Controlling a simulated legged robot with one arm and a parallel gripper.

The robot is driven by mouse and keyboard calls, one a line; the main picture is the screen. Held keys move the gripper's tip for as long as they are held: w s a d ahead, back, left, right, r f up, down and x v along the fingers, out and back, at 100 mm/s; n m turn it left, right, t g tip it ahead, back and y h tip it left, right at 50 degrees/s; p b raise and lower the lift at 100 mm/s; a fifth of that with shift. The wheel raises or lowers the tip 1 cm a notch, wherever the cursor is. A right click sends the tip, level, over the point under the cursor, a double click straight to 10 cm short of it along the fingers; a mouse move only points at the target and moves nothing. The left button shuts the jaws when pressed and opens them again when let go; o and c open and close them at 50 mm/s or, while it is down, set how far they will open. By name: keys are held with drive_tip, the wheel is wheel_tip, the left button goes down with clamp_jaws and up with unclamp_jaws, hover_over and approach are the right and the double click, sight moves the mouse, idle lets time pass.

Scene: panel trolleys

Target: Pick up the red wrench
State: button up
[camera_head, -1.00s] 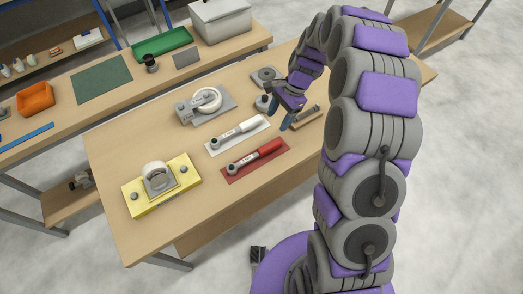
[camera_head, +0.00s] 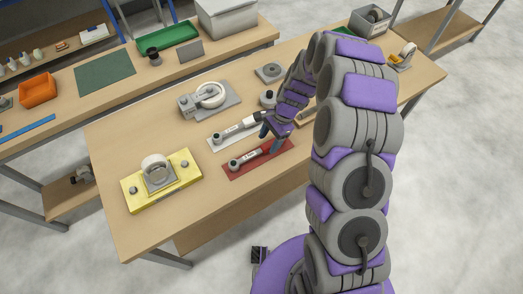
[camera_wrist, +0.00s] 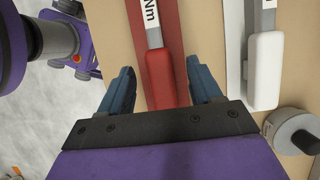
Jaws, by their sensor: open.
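The red wrench (camera_head: 259,155) lies on a red mat (camera_head: 232,171) near the table's front edge. Its grey head points left and its red handle points right. In the wrist view its red handle (camera_wrist: 160,78) lies between my two blue fingertips. My gripper (camera_head: 270,138) is open above the handle end; it also shows in the wrist view (camera_wrist: 160,85), with a finger on each side and gaps to the handle. Part of the handle is hidden behind my gripper in the head view. I cannot tell the exact height of the fingers above it.
A white-handled wrench (camera_head: 233,131) lies parallel just behind, on a light mat; its white handle (camera_wrist: 264,70) is right of my fingers. A grey round part (camera_wrist: 296,130) stands close by. A yellow fixture (camera_head: 165,190) is at the left; bare table lies around it.

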sight(267, 145)
drive_tip(key=b+x, duration=0.1)
drive_tip(key=x, duration=0.3)
clamp_jaws()
idle(0.5)
